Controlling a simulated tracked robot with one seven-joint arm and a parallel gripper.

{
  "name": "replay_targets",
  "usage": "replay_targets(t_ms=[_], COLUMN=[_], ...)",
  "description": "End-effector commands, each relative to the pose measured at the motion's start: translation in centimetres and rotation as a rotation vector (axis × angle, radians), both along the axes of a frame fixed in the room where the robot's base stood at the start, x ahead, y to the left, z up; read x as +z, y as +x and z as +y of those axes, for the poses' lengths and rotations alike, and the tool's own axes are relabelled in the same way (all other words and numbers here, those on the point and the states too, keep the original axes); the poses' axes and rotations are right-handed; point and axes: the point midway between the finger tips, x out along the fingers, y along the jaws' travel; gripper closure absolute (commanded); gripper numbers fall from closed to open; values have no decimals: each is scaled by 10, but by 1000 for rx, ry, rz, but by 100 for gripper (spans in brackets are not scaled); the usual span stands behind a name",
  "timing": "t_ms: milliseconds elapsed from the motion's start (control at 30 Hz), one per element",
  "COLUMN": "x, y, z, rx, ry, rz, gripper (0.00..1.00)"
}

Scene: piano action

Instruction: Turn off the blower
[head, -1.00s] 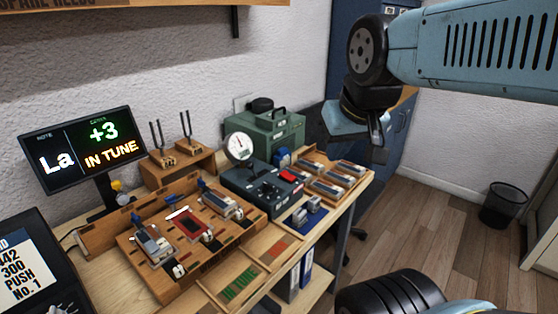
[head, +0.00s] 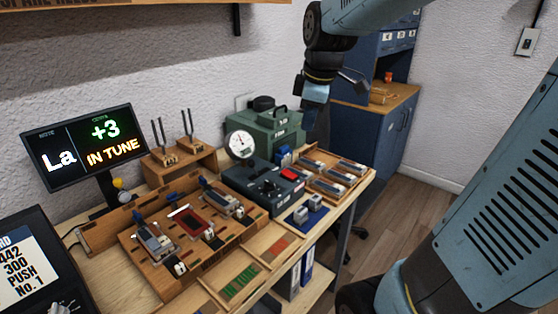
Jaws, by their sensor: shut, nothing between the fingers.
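A dark grey-green box (head: 262,190) with a round dial gauge (head: 240,146), knobs and a red switch (head: 289,174) stands on the bench. Behind it is a green case (head: 275,130) with a carrying handle and a dark round cap on top. I cannot tell for sure which of the two is the blower. My gripper (head: 311,122) points down above the bench's back right, beside the green case's right side. It is shut and empty, apart from the red switch. Its fingertips are small and dark here.
A screen (head: 84,147) reads "La +3 IN TUNE". A wooden rack (head: 150,262) with reed parts, a tray of metal blocks (head: 318,192) and tuning forks (head: 188,128) crowd the bench.

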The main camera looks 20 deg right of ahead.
Motion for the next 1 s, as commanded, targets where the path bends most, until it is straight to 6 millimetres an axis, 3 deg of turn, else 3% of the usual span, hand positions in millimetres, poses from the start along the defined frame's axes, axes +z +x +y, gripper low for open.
replay_targets(t_ms=[500,700,1000], x=[-56,-72,-77], y=[112,135,141], z=[-7,-9,-9], rx=[796,981,1037], ry=[-149,-170,-177], rz=[102,113,115], gripper=[100,100,100])
